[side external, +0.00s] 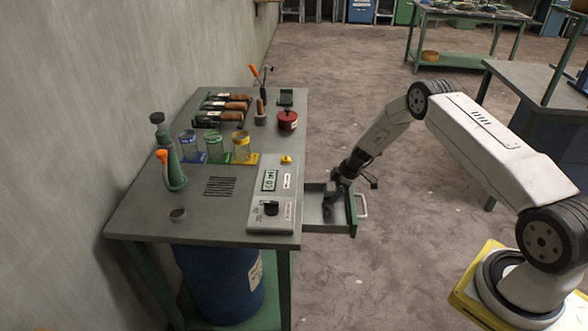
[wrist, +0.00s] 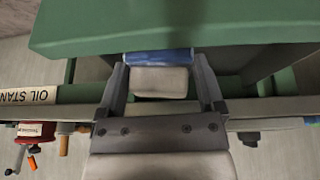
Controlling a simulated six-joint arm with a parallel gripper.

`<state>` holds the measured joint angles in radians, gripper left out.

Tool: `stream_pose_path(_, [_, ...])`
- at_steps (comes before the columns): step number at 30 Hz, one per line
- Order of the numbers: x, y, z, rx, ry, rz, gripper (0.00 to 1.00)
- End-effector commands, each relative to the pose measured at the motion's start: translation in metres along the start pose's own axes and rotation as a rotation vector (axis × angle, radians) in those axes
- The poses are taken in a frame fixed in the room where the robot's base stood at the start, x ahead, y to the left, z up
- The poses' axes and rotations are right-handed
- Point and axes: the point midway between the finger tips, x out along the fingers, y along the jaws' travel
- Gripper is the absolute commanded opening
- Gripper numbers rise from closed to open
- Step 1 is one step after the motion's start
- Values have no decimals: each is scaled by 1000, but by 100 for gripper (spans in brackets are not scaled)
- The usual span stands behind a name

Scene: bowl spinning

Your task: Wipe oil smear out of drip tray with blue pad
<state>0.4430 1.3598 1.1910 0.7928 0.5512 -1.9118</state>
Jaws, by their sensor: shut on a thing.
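The drip tray (side external: 313,214) is a grey drawer with a green front and a pale handle, pulled out from the right side of the bench. My gripper (side external: 333,204) reaches down into it. In the wrist view my gripper (wrist: 162,68) has its two fingers closed on either side of a pad, which shows a blue strip (wrist: 158,57) and a pale block (wrist: 160,82). The pad cannot be made out in the side view. Whether it touches the tray floor cannot be told. No oil smear can be made out; the tray floor is largely hidden.
The bench top (side external: 215,225) carries a control box (side external: 271,195), glass jars (side external: 215,147), a green oil can (side external: 172,165) and a red pot (side external: 287,120). A blue drum (side external: 215,285) stands underneath. A green panel (wrist: 170,25) lies close ahead of the fingers. Floor right of the tray is clear.

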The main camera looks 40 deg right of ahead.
Motion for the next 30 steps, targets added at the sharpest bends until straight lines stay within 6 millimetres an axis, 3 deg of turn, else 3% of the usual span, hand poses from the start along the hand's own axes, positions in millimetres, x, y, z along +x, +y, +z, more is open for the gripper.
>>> stream_pose_path(16, [-2, -2, -1, 0, 0, -1, 0])
stream_pose_path(30, [-4, -30, -2, -1, 0, -2, 0])
